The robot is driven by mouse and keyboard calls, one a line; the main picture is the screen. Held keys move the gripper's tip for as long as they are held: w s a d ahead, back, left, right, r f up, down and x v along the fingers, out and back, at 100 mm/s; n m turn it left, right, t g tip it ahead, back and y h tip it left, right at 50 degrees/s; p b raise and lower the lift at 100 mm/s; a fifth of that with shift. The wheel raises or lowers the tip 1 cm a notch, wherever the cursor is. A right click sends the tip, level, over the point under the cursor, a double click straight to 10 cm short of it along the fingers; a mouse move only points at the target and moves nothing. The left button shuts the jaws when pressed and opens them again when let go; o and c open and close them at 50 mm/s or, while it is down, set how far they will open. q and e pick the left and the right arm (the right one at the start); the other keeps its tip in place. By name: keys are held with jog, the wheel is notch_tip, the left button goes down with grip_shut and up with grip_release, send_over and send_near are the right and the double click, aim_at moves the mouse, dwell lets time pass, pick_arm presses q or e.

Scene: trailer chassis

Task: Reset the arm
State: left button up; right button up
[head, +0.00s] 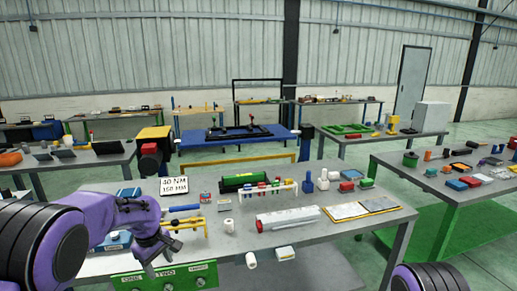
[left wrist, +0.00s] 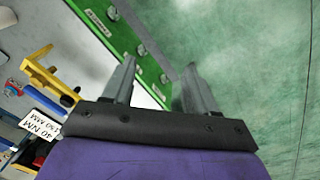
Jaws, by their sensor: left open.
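My left gripper (head: 168,246) is at the front left of the near workbench, over its front edge. Its arm comes in from the left in purple and black. In the left wrist view the two grey fingers (left wrist: 155,90) are apart with nothing between them. The green front panel (left wrist: 135,45) of the bench and the green floor show behind them. Of my right arm, only a dark and purple rounded part shows at the bottom right of the head view; its gripper is out of view.
Another bench (head: 440,180) with small parts stands at right.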

pick_arm(q)
jog(key=s+a+f+m+t+y+b, duration=0.1)
jog(key=s+a+f+m+t+b, duration=0.3)
jog(key=f, duration=0.7)
jog(key=s+d+f+t+y+b, duration=0.1)
jog(key=s+f+y, duration=0.1)
jog(key=s+f, duration=0.7)
jog(key=s+f+g+b, duration=0.1)
jog(key=s+f+b, duration=0.1)
jog(key=s+f, duration=0.3)
jog(key=s+d+f+g+b, duration=0.1)
jog(key=s+f, duration=0.4)
jog(key=s, duration=0.7)
jog(key=s+f+m+g+b, duration=0.1)
jog(key=s+f+b, duration=0.2)
jog(key=s, duration=0.6)
notch_tip(320, 180, down, 2)
jog(key=shift+s+d+f, duration=0.2)
pick_arm(e)
notch_tip(320, 180, down, 11)
jog(key=shift+w+f, duration=0.15)
jog(key=shift+w, duration=0.05)
